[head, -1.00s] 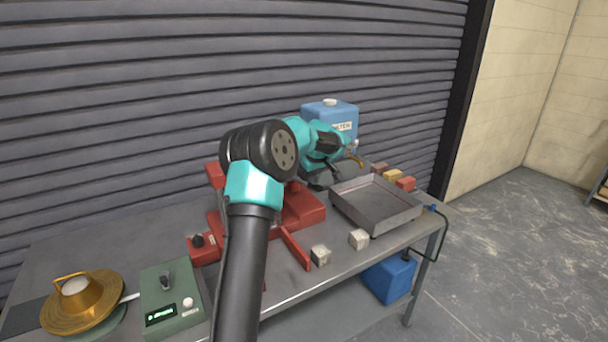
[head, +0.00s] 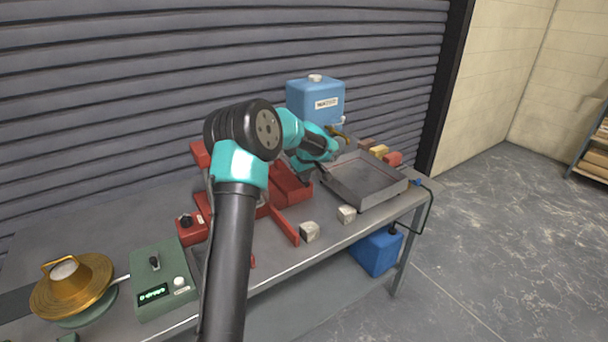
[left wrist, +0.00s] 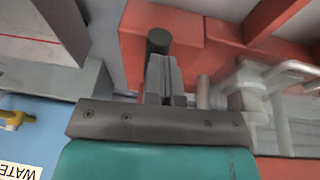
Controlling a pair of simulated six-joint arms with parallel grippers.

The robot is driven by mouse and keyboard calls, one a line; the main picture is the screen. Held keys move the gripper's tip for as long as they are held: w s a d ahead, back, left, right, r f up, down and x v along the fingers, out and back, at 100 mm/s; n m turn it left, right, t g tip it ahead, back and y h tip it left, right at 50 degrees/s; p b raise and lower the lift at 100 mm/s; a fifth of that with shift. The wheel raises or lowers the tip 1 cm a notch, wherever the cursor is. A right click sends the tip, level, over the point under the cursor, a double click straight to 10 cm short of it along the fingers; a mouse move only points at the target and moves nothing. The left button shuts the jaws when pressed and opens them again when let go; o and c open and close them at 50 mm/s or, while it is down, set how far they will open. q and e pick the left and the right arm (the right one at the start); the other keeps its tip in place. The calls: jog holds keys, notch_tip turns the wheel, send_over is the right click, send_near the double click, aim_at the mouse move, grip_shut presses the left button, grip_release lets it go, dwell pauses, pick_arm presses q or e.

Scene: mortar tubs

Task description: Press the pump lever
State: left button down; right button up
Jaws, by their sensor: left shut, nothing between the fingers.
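The red press (head: 290,188) stands on the bench, partly hidden behind my left arm. In the left wrist view its red body (left wrist: 160,18) fills the upper middle. A black round-ended grip (left wrist: 159,40), which looks like the end of the pump lever, lies just beyond my left fingertips. My left gripper (left wrist: 164,62) is shut and empty, its fingers close to this grip; I cannot tell whether they touch. In the head view the fingers and the lever are hidden by my wrist. My right gripper is not in view.
A metal tray (head: 366,182), a blue water tank (head: 315,100) with a brass tap (head: 340,135) and two pale cubes (head: 309,231) are near the press. A green control box (head: 160,280) and brass flow table (head: 72,288) stand left. The bench's front edge is close.

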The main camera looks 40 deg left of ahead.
pick_arm(q)
jog(key=shift+f, duration=0.15)
jog(key=s+d+v, duration=0.1)
jog(key=d+v, duration=0.1)
jog(key=v, duration=1.1)
jog(key=shift+d, duration=0.15)
dwell(0.5)
